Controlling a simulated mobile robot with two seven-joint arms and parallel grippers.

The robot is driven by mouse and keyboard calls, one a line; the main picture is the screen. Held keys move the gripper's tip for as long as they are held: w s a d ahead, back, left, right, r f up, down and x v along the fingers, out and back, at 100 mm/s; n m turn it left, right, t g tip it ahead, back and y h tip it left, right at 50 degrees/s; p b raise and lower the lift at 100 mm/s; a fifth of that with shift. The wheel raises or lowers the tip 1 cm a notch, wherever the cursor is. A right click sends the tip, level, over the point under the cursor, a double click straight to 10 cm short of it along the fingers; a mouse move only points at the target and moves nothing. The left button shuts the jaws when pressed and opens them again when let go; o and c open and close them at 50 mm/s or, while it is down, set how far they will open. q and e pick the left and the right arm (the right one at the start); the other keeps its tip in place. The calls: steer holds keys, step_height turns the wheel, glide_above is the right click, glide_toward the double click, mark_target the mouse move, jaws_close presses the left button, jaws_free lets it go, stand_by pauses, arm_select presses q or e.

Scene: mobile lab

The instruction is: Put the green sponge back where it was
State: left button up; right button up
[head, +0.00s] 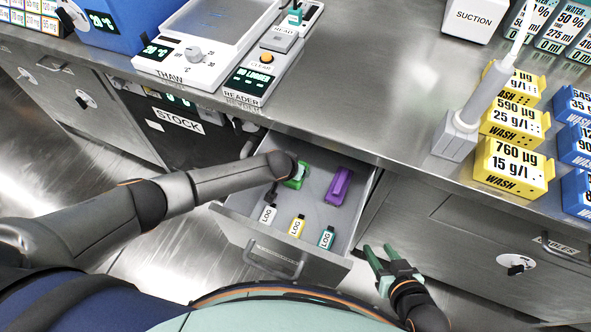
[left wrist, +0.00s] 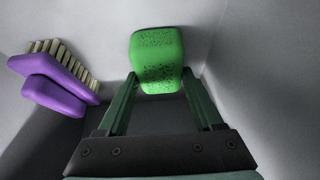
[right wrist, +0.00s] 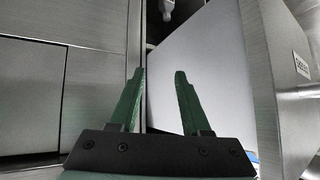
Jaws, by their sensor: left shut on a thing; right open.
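The green sponge (head: 297,176) is inside the open drawer (head: 313,213), near its back left. My left gripper (left wrist: 165,90) is shut on the sponge, which also shows between its fingers in the left wrist view (left wrist: 157,58). The arm hides part of the gripper in the head view. I cannot tell whether the sponge touches the drawer floor. My right gripper (head: 378,256) is open and empty, outside the drawer to its right; it also shows in the right wrist view (right wrist: 160,100).
A purple brush (head: 339,186) lies in the drawer right of the sponge, also seen in the left wrist view (left wrist: 50,85). White, yellow and teal LOG sticks (head: 297,226) lie at the drawer's front. The counter edge (head: 330,150) overhangs the drawer's back.

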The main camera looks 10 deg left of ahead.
arm_select(q)
steer(key=o, duration=0.9)
steer(key=shift+f, duration=0.1)
steer(key=o, duration=0.3)
arm_select(e)
steer(key=shift+s+f, duration=0.1)
arm_select(q)
steer(key=shift+s+r+p, duration=0.25)
steer(key=shift+r+p, duration=0.15)
steer(key=shift+r, duration=0.2)
steer(key=p+v, duration=0.4)
steer(key=v, duration=0.7)
arm_select(e)
steer(key=d+r, duration=0.1)
steer(key=s+d+r, duration=0.1)
steer(key=shift+s+d+r+h, duration=0.15)
steer(key=shift+s+d+h, duration=0.15)
steer(key=shift+h, duration=0.1)
arm_select(q)
steer(key=shift+s, duration=0.1)
